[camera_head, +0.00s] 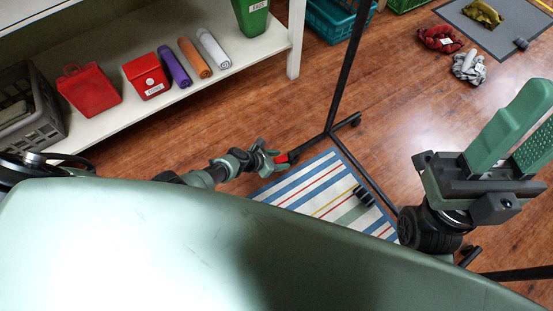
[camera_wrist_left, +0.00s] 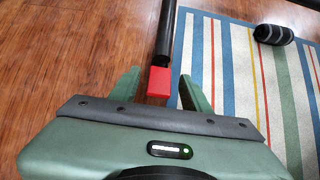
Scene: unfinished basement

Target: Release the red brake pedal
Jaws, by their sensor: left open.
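The red brake pedal (camera_wrist_left: 159,82) is a small red block at the end of a dark bar near the striped rug. It also shows as a red bit in the head view (camera_head: 281,158), partly hidden by my left gripper. My left gripper (camera_head: 268,156) is low over the floor at the rug's edge. In the left wrist view, its green fingers (camera_wrist_left: 159,90) are open, one on each side of the pedal. I cannot tell whether they touch it. My right gripper (camera_head: 518,128) is at the right, its fingers apart and empty, away from the pedal.
A dark metal stand (camera_head: 330,128) with feet rises behind the striped rug (camera_head: 305,190). A dark roller (camera_wrist_left: 273,34) lies on the rug. A white shelf (camera_head: 225,75) with red boxes and rolled mats is at upper left. Gloves (camera_head: 468,67) lie on the floor at upper right.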

